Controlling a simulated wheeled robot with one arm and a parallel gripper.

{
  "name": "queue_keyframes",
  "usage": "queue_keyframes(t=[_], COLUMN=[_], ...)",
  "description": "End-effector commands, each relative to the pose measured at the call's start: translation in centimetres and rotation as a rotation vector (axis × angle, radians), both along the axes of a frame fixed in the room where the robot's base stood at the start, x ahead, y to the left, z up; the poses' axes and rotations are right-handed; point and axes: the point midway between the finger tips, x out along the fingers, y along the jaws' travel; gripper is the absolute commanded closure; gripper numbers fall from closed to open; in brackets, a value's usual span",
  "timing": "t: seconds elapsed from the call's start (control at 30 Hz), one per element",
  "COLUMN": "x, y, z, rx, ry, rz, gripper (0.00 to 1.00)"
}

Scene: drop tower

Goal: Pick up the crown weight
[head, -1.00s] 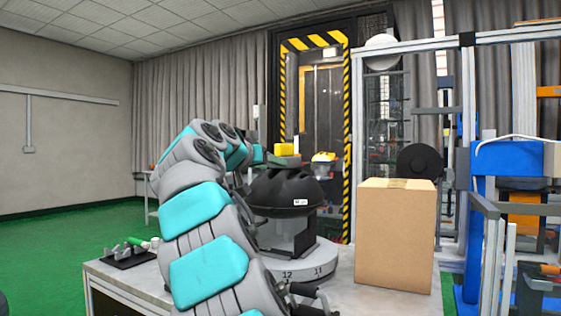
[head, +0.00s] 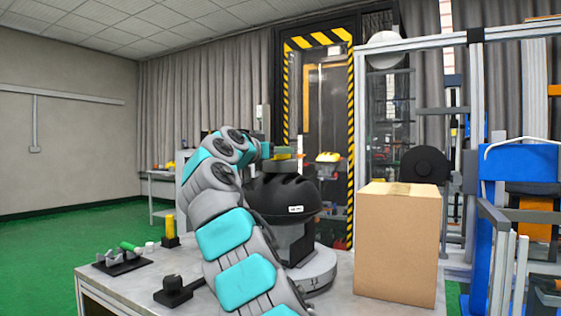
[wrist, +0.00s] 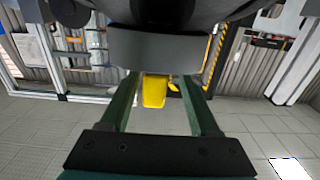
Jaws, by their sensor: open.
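The crown weight appears to be the yellow block (head: 284,153) on top of the black dome (head: 285,196) in the head view; part of it is hidden by my gripper. In the wrist view the yellow block (wrist: 154,91) shows between my two green fingers, with clear gaps on both sides. My gripper (head: 273,149) is at the block's height, just left of the dome's top in the head view. It is open, and neither finger visibly touches the block. I cannot tell how deep the block lies between the fingertips.
A cardboard box (head: 397,245) stands right of the dome on the table. A striped door frame (head: 350,120) rises behind.

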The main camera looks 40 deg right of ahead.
Motion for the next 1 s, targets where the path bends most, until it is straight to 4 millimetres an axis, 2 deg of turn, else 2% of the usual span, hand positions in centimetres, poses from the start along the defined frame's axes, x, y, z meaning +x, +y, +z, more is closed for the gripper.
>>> queue_keyframes(t=[0.3, 0.57, 1.0], x=[1.1, 1.1, 1.1], y=[-4.1, -4.3, -4.3], z=[0.5, 0.2, 0.2], rx=[0.0, -0.001, -0.001], ry=[-0.001, 0.0, 0.0], rz=[0.001, 0.0, 0.0], gripper=[0.38, 0.39, 0.88])
